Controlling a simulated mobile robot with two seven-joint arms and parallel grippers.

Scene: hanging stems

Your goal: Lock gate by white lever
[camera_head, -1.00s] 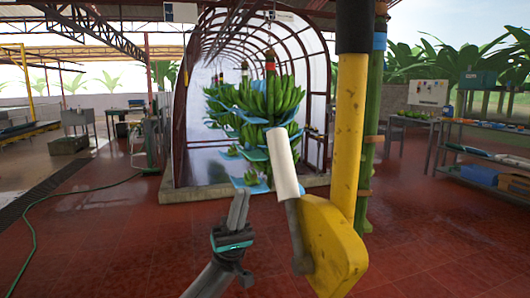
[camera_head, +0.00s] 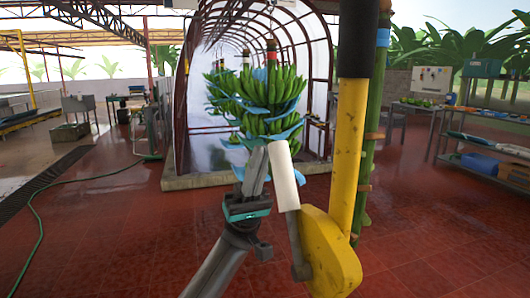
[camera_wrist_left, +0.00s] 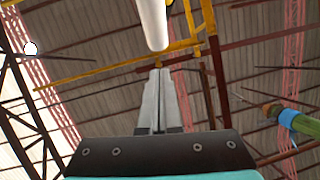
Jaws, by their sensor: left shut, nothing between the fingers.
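The white lever (camera_head: 285,175) is a white sleeve on a grey metal arm. The arm joins a yellow housing (camera_head: 332,255) at the foot of a yellow post (camera_head: 347,150). The lever stands nearly upright, leaning a little left. My left gripper (camera_head: 257,165) is shut and empty, just left of the white sleeve. My right gripper is not in view.
Hanging green banana bunches (camera_head: 255,100) with blue sheets are behind the lever, in an arched tunnel (camera_head: 178,120). A green stem (camera_head: 369,150) stands right of the post. Shelves (camera_head: 480,150) are at the right. Red floor at the left is open, with a green hose (camera_head: 75,182).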

